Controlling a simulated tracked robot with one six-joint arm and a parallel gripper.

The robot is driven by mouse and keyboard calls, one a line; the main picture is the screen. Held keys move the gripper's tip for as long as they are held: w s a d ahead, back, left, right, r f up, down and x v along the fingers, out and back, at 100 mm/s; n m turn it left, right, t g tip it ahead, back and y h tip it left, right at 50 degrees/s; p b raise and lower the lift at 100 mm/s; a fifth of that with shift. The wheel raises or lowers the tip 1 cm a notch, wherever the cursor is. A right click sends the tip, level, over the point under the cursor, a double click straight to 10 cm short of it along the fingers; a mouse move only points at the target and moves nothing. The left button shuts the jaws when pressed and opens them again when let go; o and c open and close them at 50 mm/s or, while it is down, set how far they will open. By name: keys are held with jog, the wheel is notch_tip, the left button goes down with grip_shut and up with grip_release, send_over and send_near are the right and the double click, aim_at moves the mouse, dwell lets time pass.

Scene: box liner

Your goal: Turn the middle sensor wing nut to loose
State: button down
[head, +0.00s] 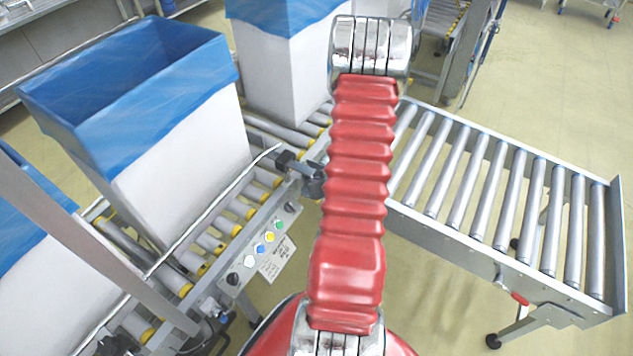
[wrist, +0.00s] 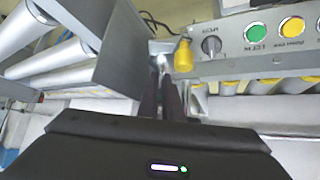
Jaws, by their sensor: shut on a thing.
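In the wrist view, my gripper (wrist: 164,78) has its two dark fingers close together, pointing at a small metal part at the side rail. The fingers are shut on this part, which I take to be the wing nut (wrist: 161,61); it is mostly hidden between the fingertips, so its turn cannot be read. A yellow sensor-like piece (wrist: 183,56) sits just right of the fingertips. In the head view, my red arm covers the middle, and the wing nut cannot be made out there.
A control panel (head: 262,250) with coloured buttons and black knobs is on the rail, close right of my gripper in the wrist view. A blue-lined white box (head: 190,140) stands on the rollers at left. An empty roller conveyor (head: 490,190) extends right.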

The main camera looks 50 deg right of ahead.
jog(key=shift+d+r, duration=0.15)
jog(key=shift+d, duration=0.25)
jog(key=c, duration=2)
grip_release()
jog(key=shift+a, duration=0.1)
jog(key=shift+o, duration=0.3)
jog(key=shift+a, duration=0.1)
jog(key=v, duration=1.3)
jog(key=shift+s+r, duration=0.25)
jog(key=shift+s, duration=0.05)
